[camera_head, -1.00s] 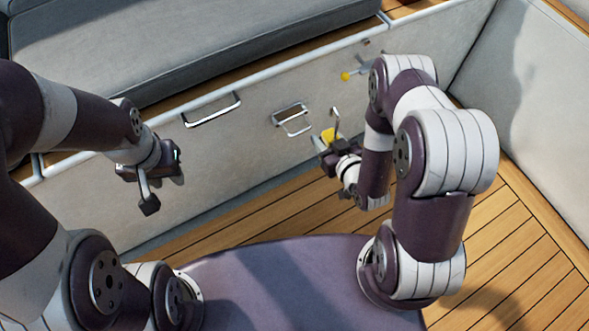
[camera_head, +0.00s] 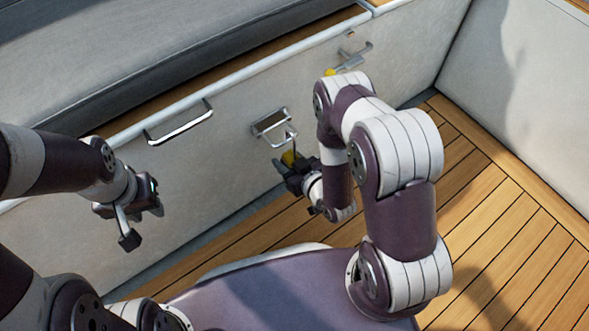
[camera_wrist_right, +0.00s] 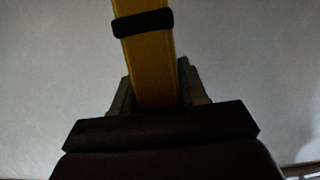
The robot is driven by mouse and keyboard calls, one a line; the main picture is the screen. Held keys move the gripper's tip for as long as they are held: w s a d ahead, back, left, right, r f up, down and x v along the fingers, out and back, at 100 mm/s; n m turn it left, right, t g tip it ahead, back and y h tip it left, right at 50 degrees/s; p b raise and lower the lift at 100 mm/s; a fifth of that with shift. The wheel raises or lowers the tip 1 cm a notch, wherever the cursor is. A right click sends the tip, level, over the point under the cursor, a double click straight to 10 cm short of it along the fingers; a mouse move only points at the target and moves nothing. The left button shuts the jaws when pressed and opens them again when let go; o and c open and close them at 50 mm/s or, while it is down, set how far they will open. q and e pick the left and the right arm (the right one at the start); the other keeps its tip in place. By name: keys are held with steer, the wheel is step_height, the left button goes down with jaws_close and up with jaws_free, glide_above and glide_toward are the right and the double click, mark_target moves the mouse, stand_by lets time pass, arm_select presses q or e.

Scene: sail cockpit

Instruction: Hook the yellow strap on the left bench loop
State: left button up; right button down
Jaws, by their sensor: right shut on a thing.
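The yellow strap (camera_head: 289,157) is held upright in my right gripper (camera_head: 291,166), with a metal hook (camera_head: 291,137) above it. In the right wrist view the strap (camera_wrist_right: 150,60) runs up between the fingers of my right gripper (camera_wrist_right: 156,90) and has a black band around it. The square metal loop (camera_head: 270,128) is on the left bench front. The hook overlaps the loop's lower right part in the head view; I cannot tell whether they touch. My left gripper (camera_head: 128,212) is out to the left, away from the strap; its jaw opening is unclear.
A long metal handle (camera_head: 180,122) is on the bench front (camera_head: 225,150) left of the loop. Another metal fitting (camera_head: 352,55) with a bit of yellow by it is further right, partly behind my right arm. The plank floor (camera_head: 490,225) is clear at right.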

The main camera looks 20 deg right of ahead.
steer(key=shift+w+a+f+b, duration=0.1)
steer(key=shift+w+f+b, duration=0.2)
steer(key=shift+f+b, duration=0.25)
steer(key=shift+w+a+f+b, duration=0.1)
steer(key=shift+w+f+b, duration=0.25)
steer(key=shift+f, duration=0.3)
steer(key=shift+w+a+f+b, duration=0.1)
steer(key=shift+w+f+b, duration=0.15)
steer(key=shift+f+b, duration=0.3)
steer(key=c, duration=0.5)
jaws_free()
steer(key=shift+f, duration=0.1)
